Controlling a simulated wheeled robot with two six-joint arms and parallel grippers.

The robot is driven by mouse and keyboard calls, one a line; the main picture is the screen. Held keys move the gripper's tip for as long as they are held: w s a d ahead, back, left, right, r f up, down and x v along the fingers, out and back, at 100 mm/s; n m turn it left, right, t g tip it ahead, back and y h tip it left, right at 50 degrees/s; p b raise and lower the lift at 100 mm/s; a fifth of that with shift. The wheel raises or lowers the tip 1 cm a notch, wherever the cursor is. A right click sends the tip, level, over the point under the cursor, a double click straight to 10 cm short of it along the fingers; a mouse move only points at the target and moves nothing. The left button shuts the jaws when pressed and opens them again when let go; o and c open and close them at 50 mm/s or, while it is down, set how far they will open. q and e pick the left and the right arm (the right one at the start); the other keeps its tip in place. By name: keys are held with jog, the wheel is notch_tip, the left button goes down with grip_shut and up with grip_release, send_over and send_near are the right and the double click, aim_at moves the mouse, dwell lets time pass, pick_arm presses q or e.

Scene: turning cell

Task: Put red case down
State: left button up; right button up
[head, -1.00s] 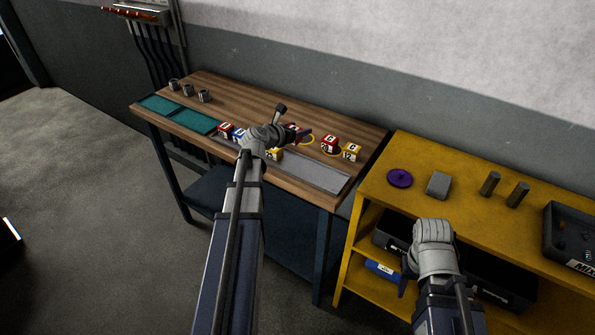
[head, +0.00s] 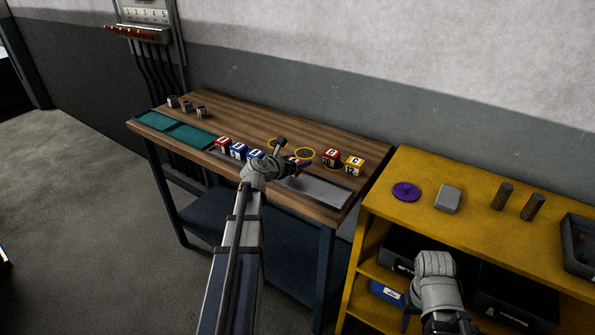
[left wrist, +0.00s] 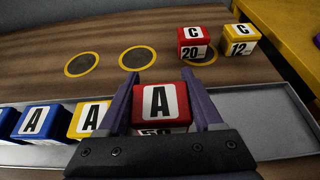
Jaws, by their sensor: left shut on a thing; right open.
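My left gripper (head: 297,166) is shut on a red case (left wrist: 158,102) marked A, which sits between its two fingers in the left wrist view. The case is upright over the grey tray (left wrist: 270,108), to the right of a yellow case (left wrist: 90,119). Its lower part is hidden by the gripper, so I cannot tell whether it touches the tray. In the head view the arm mostly hides it. My right gripper (head: 408,318) is open, low in front of the yellow shelf; its fingers are barely visible.
Blue cases (head: 238,150) and another red case (head: 222,143) stand in the tray's left part. A red C case (head: 331,157) and a yellow C case (head: 354,165) stand behind the tray. Two yellow-ringed spots (left wrist: 137,58) are empty. A yellow shelf (head: 440,222) adjoins on the right.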

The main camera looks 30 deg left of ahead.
pick_arm(q)
jog(key=shift+f+b, duration=0.7)
jog(key=shift+f, duration=0.45)
pick_arm(e)
jog(key=shift+f, duration=1.15)
pick_arm(q)
jog(key=shift+f, duration=0.1)
jog(key=shift+f, duration=0.15)
jog(key=o, duration=1.2)
jog(key=shift+o, duration=0.2)
pick_arm(e)
jog(key=shift+f, duration=0.15)
pick_arm(q)
jog(key=shift+r, duration=0.25)
jog(key=shift+s+r, duration=0.2)
jog(key=shift+s, duration=0.1)
jog(key=p+v, duration=0.4)
jog(key=v, duration=0.7)
jog(key=shift+s+p, duration=0.2)
jog(key=shift+p, duration=0.1)
pick_arm(e)
notch_tip(320, 180, up, 5)
jog(key=shift+f, duration=0.1)
